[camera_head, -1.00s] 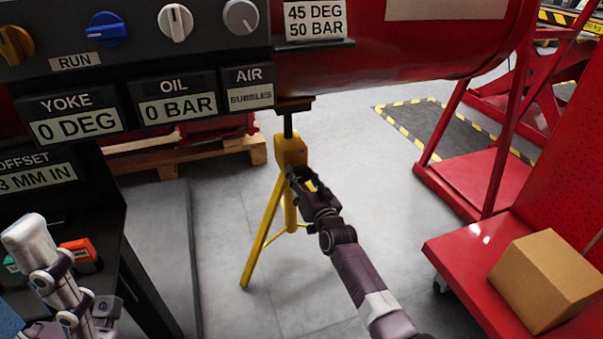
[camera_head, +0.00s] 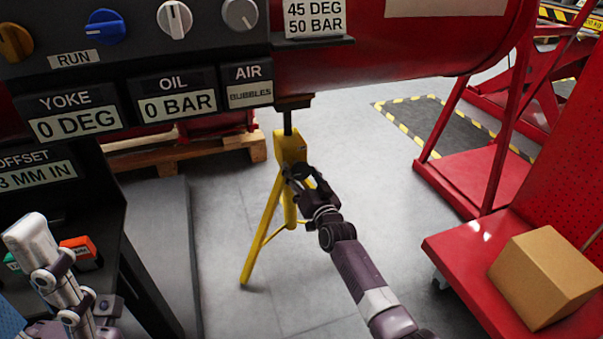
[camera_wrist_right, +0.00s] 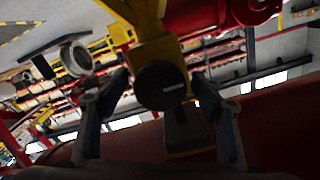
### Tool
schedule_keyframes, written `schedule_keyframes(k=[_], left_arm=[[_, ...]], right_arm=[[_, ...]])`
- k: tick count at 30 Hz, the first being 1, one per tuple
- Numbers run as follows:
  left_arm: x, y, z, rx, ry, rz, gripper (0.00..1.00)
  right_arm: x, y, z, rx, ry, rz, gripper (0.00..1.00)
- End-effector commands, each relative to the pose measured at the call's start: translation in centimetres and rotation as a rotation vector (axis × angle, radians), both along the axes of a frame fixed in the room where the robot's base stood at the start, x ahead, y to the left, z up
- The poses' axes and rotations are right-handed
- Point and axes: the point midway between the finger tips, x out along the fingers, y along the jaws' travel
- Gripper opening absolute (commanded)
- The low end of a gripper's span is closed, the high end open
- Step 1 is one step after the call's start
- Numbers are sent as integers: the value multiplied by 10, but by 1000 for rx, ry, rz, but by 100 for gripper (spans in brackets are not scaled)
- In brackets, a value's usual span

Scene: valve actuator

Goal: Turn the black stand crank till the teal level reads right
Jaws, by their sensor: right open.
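The yellow stand (camera_head: 291,148) stands on the floor under the red cylinder, its top post touching a dark bracket. My right gripper (camera_head: 305,178) is at the stand's head, in front of its right side. In the right wrist view my right gripper (camera_wrist_right: 160,80) is open, with a finger on each side of a black round part (camera_wrist_right: 160,86) with a pale line, on the yellow stand head. I cannot tell if the fingers touch it. The crank's arm is not clear in the head view. I cannot make out a teal level.
Panel displays read yoke 0 DEG (camera_head: 75,125), oil 0 BAR (camera_head: 178,106) and air BUBBLES (camera_head: 249,95). A plate (camera_head: 314,20) reads 45 DEG 50 BAR. A red cart (camera_head: 455,262) with a cardboard box (camera_head: 548,275) stands right. Grey floor lies between.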

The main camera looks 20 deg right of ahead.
Motion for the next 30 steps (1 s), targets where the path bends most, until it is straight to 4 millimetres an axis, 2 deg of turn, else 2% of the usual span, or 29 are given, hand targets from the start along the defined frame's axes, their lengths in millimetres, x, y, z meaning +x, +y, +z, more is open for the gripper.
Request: schedule_keyframes(k=[8,24,30], left_arm=[[0,0,1,0,-2,1,49],[0,0,1,0,-3,0,49],[0,0,1,0,-3,0,49]], right_arm=[[-17,0,-2,1,1,0,61],[-102,-4,-1,0,0,-1,61],[-118,-4,0,0,0,0,61]])
